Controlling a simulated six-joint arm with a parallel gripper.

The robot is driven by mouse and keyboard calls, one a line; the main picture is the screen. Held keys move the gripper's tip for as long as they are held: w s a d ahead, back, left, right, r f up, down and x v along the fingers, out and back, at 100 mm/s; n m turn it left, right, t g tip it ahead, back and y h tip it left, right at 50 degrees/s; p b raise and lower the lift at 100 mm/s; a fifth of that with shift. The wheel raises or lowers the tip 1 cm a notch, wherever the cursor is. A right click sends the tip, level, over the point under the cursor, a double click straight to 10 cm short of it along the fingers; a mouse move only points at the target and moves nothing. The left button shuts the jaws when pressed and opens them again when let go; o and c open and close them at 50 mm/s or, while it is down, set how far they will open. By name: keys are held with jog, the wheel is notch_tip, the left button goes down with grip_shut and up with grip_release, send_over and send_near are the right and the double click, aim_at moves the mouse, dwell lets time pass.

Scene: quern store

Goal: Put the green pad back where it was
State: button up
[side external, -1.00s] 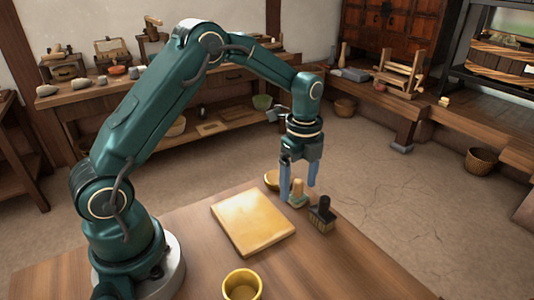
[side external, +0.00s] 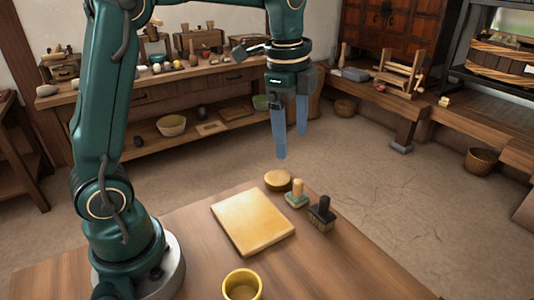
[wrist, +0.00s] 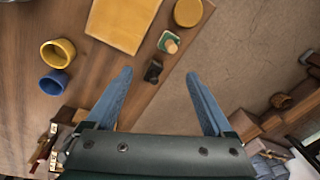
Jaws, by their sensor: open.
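The green pad (side external: 296,200) has an upright pale wooden handle and stands on the table near its far edge, between a round yellow-brown piece and a dark brush. It also shows in the wrist view (wrist: 169,42), beyond my fingertips. My gripper (side external: 291,146) is open and empty, high above the table, with its blue fingers pointing down. In the wrist view my gripper (wrist: 160,73) has its two fingers wide apart with nothing between them. The pad is clear of both fingers.
The dark brush (side external: 322,214) stands right of the pad, and the round piece (side external: 278,180) left of it. A yellow board (side external: 252,222) lies nearby. A yellow cup (side external: 242,285) stands in front; a blue cup (wrist: 54,83) is beside it. The table's front right is bare.

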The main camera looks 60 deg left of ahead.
jog(key=s+d+n+t, duration=0.1)
jog(key=s+n+t, duration=0.1)
jog(key=s+n, duration=0.4)
jog(key=s+d+f+n+t, duration=0.1)
jog(key=s+d+n+t, duration=0.1)
jog(key=s+n, duration=0.4)
jog(key=shift+s+f+n, duration=0.25)
jog(key=shift+s+n, duration=0.15)
jog(key=shift+s, duration=0.85)
